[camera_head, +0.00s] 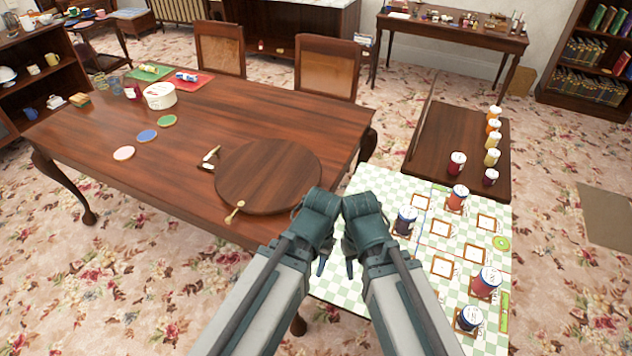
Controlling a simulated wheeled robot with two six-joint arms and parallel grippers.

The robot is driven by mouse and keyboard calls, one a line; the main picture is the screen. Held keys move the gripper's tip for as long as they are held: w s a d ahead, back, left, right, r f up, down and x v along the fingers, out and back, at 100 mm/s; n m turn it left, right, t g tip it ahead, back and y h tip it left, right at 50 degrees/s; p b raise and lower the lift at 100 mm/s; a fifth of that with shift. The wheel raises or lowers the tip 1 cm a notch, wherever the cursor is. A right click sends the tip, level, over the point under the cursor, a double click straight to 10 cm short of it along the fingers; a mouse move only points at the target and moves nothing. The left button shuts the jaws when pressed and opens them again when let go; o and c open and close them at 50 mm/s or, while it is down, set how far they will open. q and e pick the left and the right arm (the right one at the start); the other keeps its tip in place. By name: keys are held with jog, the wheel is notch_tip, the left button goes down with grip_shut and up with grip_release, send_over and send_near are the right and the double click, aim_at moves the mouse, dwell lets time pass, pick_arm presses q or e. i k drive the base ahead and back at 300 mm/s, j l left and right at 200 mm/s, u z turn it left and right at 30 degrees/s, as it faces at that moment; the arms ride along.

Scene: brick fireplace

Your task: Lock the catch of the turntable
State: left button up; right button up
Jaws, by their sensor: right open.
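The turntable (268,176) is a round dark wooden disc near the right front of the brown table. A small pale brass lever (235,212) with a round end sits at its front left rim. Another small pale piece (211,154) lies by its left rim. I cannot tell which is the catch, or whether it is locked. My left gripper (321,264) and right gripper (349,267) hang side by side in front of the turntable, pointing down, apart from it. The right one is open, with nothing seen in it. The left one's fingers are mostly hidden.
A green checked board (353,184) with jars and square frames lies to the right. A dark side table (430,135) with more jars stands behind it. Coloured discs (146,135) and a white round box (160,96) are on the table's left. Two chairs (326,68) stand behind.

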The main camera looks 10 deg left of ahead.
aim_at(215, 151)
jog(key=i+j, duration=0.15)
jog(key=j, duration=0.2)
jog(key=i+j, duration=0.1)
jog(key=j, duration=0.2)
jog(key=i+j, duration=0.15)
jog(key=j, duration=0.2)
jog(key=i+j, duration=0.15)
jog(key=j, duration=0.15)
